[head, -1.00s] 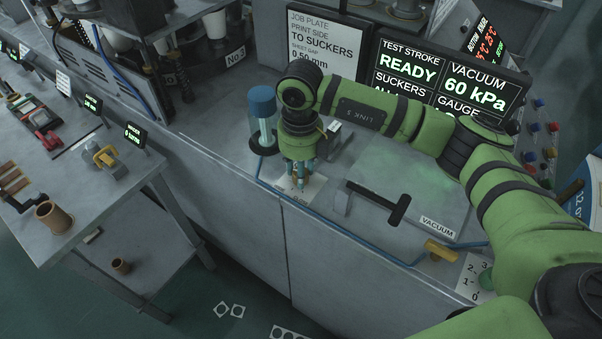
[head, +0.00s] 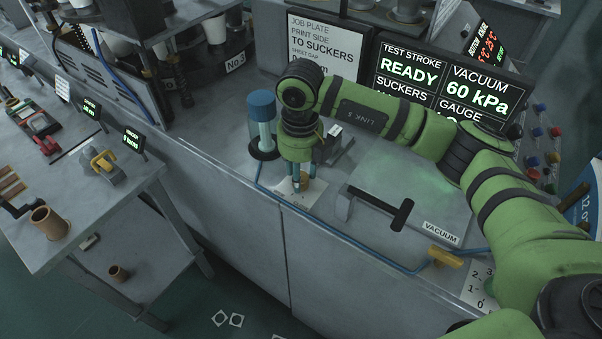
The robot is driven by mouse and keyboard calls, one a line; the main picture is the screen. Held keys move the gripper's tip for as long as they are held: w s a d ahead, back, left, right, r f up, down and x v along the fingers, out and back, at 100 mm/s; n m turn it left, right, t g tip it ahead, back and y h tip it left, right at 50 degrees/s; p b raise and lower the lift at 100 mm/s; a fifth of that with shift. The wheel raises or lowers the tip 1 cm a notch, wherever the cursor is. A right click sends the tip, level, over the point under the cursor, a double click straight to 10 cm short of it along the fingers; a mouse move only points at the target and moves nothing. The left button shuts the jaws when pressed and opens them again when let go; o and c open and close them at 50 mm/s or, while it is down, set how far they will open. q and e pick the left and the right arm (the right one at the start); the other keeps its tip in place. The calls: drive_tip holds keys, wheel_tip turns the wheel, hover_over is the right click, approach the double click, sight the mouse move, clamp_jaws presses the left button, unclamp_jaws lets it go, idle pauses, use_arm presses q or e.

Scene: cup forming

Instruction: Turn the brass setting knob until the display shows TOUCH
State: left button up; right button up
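My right gripper (head: 304,183) points straight down over a small pale plate (head: 290,190) on the grey bench top. A small brownish piece shows between its teal fingertips; it may be the brass setting knob, but the fingers mostly hide it. I cannot tell whether the fingers are closed on it. The display (head: 440,85) at the back reads TEST STROKE READY and VACUUM 60 kPa, with SUCKERS and GAUGE lines below partly hidden by my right arm. My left gripper is out of view.
A blue-capped clear cylinder (head: 262,122) stands just left of the gripper. A black T-handle (head: 402,214) and a yellow valve handle (head: 445,257) lie to the right. A blue hose (head: 350,240) runs along the bench front. A side table (head: 110,195) stands at left.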

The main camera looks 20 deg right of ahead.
drive_tip(key=shift+w+f, duration=0.1)
wheel_tip(320, 180, up, 12)
idle(0.7)
